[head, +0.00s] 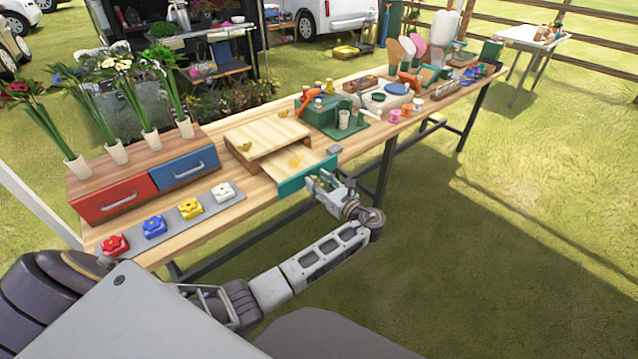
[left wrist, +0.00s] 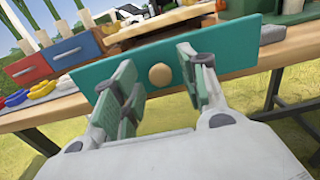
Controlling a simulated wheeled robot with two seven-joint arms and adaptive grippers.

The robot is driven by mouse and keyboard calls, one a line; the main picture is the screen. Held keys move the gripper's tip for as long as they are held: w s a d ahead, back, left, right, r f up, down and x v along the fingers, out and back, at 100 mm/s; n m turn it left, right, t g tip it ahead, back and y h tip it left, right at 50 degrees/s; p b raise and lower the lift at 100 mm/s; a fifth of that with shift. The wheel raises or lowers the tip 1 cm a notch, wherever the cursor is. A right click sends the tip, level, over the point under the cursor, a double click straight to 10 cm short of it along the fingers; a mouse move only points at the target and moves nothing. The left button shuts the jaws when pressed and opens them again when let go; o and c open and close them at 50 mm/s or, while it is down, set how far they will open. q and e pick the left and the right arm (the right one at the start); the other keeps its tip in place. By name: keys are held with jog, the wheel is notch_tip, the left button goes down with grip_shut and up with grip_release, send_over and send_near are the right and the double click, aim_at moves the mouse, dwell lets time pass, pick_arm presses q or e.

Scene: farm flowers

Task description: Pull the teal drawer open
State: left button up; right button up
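The teal drawer (head: 293,182) stands pulled out of its wooden box (head: 262,133), with its pale wooden inside showing between the box and the teal front. Its teal front also shows in the left wrist view (left wrist: 225,47), with a round wooden knob (left wrist: 160,75) at its middle. My left gripper (head: 315,184) is in front of the teal panel. In the left wrist view its two fingers are apart, one on each side of the knob, with gaps between them and the knob. My right gripper is not in view.
A wooden cabinet with a red drawer (head: 115,198) and a blue drawer (head: 185,167) stands to the left. A grey strip with coloured knobs (head: 190,208) lies before it. A green toolbox (head: 330,112) and other goods stand farther right. Grass lies open before the bench.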

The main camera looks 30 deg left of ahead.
pick_arm(q)
jog(key=v, duration=1.2)
dwell(0.3)
jog(key=shift+d+f, duration=0.1)
dwell(0.5)
